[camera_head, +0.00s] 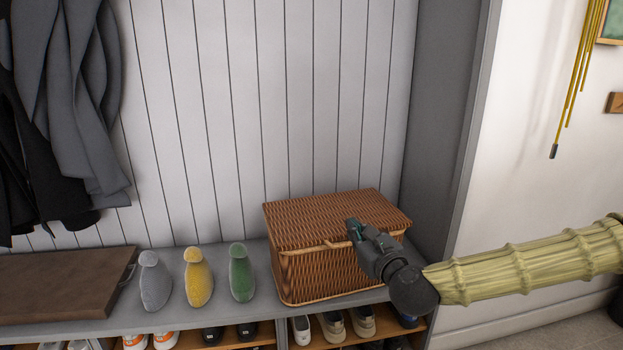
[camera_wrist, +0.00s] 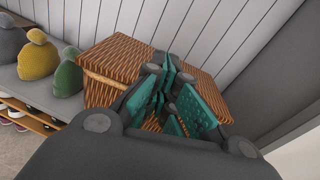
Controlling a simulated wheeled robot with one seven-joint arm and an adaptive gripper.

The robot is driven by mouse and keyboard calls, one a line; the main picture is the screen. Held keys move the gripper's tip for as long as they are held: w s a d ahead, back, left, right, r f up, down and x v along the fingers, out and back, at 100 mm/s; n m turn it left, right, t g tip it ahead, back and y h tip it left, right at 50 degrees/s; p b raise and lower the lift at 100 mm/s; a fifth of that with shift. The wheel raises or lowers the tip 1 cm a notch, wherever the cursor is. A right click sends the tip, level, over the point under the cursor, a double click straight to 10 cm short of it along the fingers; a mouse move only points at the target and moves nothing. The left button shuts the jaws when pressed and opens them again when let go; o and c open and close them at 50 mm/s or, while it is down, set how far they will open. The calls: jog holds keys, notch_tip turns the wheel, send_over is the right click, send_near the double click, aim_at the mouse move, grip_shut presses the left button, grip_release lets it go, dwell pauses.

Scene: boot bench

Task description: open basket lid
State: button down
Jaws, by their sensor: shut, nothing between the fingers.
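The brown wicker basket (camera_head: 325,275) stands on the right part of the grey bench. Its lid (camera_head: 325,215) looks down, with a lighter rim along the front edge. My gripper (camera_head: 353,226) is at the front edge of the lid, right of the middle, with its fingertips at or just over the edge. In the wrist view the teal finger pads of my gripper (camera_wrist: 172,85) are close together, with no object seen between them. The basket (camera_wrist: 105,92) shows behind and left of the fingers there. Whether the fingers touch the lid is hidden.
Grey, yellow (camera_head: 198,278) and green (camera_head: 241,272) hats stand left of the basket. A brown flat box (camera_head: 65,285) lies farther left. Shoes (camera_head: 333,326) fill the shelf below. A grey side panel (camera_head: 440,120) rises close right of the basket. Dark coats hang at the left.

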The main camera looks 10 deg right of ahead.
jog(key=s+a+f+n+g, duration=0.2)
jog(key=s+a+f+n, duration=0.15)
jog(key=f, duration=0.45)
jog(key=s+a+f+n+g+y, duration=0.1)
jog(key=s+a+f+n+g, duration=0.2)
jog(key=f, duration=0.6)
jog(key=s+a+f+n+g, duration=0.2)
jog(key=s+f+n, duration=0.25)
jog(key=f, duration=0.35)
jog(key=s+d+f+n+g+h, duration=0.1)
jog(key=s+d+f+n+g, duration=0.15)
jog(key=s+f+n, duration=0.5)
jog(key=s+d+f+n+g+h, duration=0.15)
jog(key=s+f+n+g, duration=0.3)
jog(key=s+f, duration=0.65)
jog(key=s+d+f+n+g+h, duration=0.3)
jog(key=s+d+f+n, duration=0.2)
jog(key=s+d+n, duration=0.6)
notch_tip(320, 180, up, 24)
jog(key=s+a+m+p, duration=0.1)
jog(key=m+p, duration=0.1)
jog(key=p, duration=2.2)
jog(key=shift+s+a+m+p, duration=0.25)
jog(key=shift+s+m+p, duration=0.05)
jog(key=shift+s, duration=0.1)
jog(key=c, duration=2.1)
grip_release()
jog(key=o, duration=0.6)
jog(key=shift+w, duration=0.1)
